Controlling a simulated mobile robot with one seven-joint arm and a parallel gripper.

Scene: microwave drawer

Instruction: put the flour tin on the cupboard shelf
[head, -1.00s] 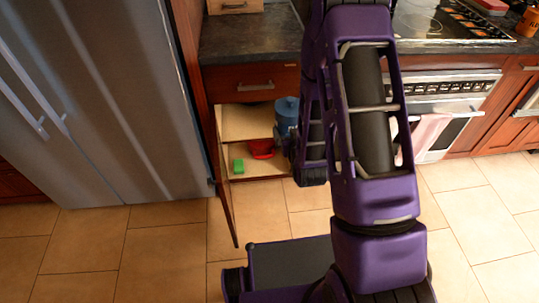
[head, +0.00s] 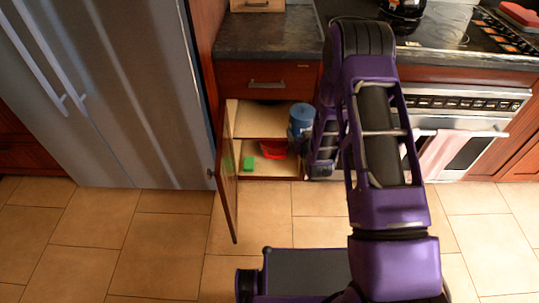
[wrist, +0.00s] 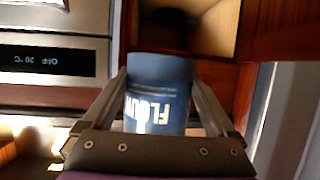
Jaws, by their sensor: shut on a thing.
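The flour tin (head: 301,118) is a blue cylinder, held at the right side of the open cupboard's front. In the wrist view the tin (wrist: 160,95) shows its "FLOUR" lettering upside down. My gripper (wrist: 162,85) is shut on it, one finger on each side. In the head view my arm hides most of the gripper. The cupboard shelf (head: 256,122) is a pale board, its visible left and middle part clear. Whether the tin is over the shelf or in front of it I cannot tell.
The open cupboard door (head: 229,175) stands out to the left. A red bowl (head: 274,150) and a green block (head: 248,162) sit on the cupboard floor below the shelf. A dark object (wrist: 165,17) shows inside the cupboard. The oven (head: 450,125) is to the right.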

